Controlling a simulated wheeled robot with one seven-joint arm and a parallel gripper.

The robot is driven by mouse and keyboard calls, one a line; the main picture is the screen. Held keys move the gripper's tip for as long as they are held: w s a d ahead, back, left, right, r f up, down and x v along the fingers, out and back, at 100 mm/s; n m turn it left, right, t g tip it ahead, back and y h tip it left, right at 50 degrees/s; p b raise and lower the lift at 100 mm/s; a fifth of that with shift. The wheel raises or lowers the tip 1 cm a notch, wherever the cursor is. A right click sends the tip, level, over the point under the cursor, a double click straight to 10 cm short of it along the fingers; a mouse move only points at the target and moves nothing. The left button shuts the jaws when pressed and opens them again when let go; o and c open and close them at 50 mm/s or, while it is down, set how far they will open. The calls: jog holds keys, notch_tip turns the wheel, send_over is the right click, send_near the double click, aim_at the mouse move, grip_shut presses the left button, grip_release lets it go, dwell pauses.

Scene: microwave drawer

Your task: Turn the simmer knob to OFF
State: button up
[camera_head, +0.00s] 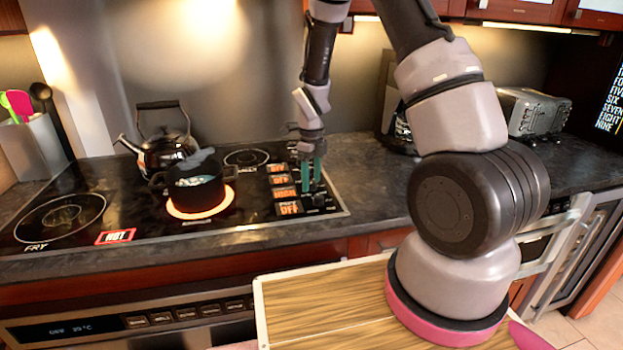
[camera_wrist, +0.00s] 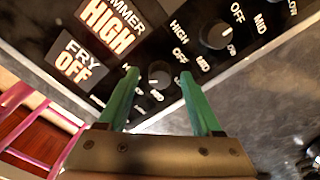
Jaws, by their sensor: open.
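My gripper (camera_head: 311,188) is over the knob strip at the right side of the stove, with its green fingers pointing down and apart. In the wrist view my gripper (camera_wrist: 158,74) is open. One small black knob (camera_wrist: 160,73) lies between the fingertips, with a gap on each side. The fry display (camera_wrist: 79,62) reads OFF. The knob's exact pointer direction is too small to tell.
Another knob (camera_wrist: 215,33) sits up and right of the fingers. A dark pot (camera_head: 198,185) stands on a glowing burner (camera_head: 226,200), with a kettle (camera_head: 160,142) behind it. A red HOT sign (camera_head: 115,237) is lit. Counter right of the stove (camera_head: 370,180) is clear.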

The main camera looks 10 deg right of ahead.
grip_shut()
